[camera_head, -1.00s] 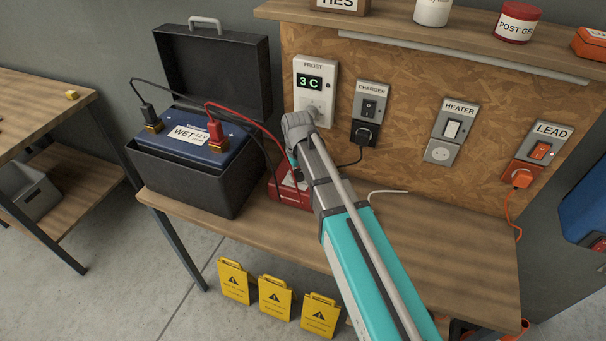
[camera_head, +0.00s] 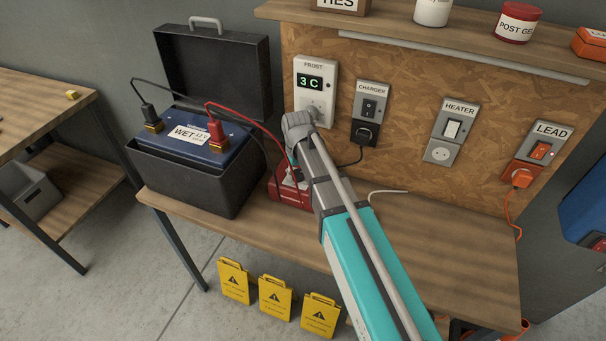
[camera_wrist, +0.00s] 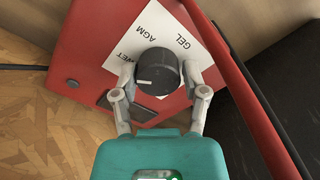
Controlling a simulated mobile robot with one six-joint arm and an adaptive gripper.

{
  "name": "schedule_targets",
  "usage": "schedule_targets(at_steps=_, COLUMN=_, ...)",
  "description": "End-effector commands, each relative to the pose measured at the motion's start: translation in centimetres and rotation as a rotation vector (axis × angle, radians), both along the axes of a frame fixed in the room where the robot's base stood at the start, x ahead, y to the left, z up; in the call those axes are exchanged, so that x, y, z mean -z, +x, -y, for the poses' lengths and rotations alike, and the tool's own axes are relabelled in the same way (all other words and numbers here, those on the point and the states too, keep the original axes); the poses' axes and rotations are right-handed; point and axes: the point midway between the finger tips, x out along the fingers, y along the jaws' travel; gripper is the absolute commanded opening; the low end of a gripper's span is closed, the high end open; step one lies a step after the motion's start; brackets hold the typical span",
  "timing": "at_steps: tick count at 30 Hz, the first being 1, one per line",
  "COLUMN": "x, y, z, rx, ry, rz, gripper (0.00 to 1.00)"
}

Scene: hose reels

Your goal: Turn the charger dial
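The charger is a red box, partly behind my arm on the bench in the head view (camera_head: 292,192) and close up in the wrist view (camera_wrist: 85,50). Its black round dial (camera_wrist: 158,72) sits on a white label reading WET, AGM and GEL. The dial's white mark points to the picture's left, towards WET. My gripper (camera_wrist: 158,70) has one finger on each side of the dial and appears shut on it; the exact contact is hard to see. In the head view my arm hides the dial and fingers. The blue battery (camera_head: 205,135) is labelled WET.
The battery's open black case (camera_head: 190,185) stands left of the charger, with black and red leads clipped on. A FROST display (camera_head: 312,82) reads 3 C. CHARGER (camera_head: 369,108), HEATER (camera_head: 452,130) and LEAD (camera_head: 540,150) switches are on the board.

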Motion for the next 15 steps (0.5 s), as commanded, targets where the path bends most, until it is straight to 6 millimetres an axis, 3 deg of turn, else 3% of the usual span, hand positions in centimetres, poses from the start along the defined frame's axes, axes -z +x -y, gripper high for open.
schedule_targets(at_steps=1, x=-0.05, y=0.01, z=-0.15, rx=-0.002, ry=0.002, rz=0.0, gripper=0.7)
schedule_targets(at_steps=4, x=-0.04, y=0.01, z=-0.07, rx=-0.001, ry=0.001, rz=0.0, gripper=0.87)
schedule_targets(at_steps=15, x=-0.03, y=0.0, z=0.08, rx=0.0, ry=-0.003, rz=-0.001, gripper=0.87)
